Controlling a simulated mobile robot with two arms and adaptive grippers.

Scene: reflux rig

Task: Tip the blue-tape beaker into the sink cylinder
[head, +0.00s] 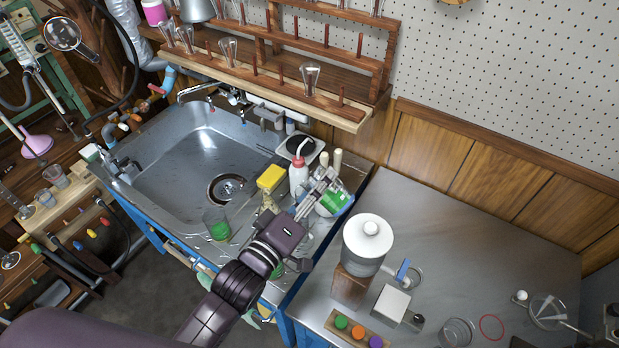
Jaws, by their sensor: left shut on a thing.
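My left gripper (325,188) reaches over the right side of the sink unit. It is shut on a clear vessel with green contents (334,201), partly covered by the fingers. I cannot see whether this vessel bears blue tape. A clear cylinder (217,224) with green in its bottom stands on the sink's front edge, left of my gripper and apart from it. A blue strip (403,269) shows at a clear round glass piece on the grey bench to the right. My right gripper is not in view.
A yellow sponge (271,178) and a red-and-white squeeze bottle (299,174) stand close left of my gripper. The steel sink basin (190,165) is mostly empty. A white-lidded jar (368,240) stands right of my arm. A wooden rack (290,85) hangs behind.

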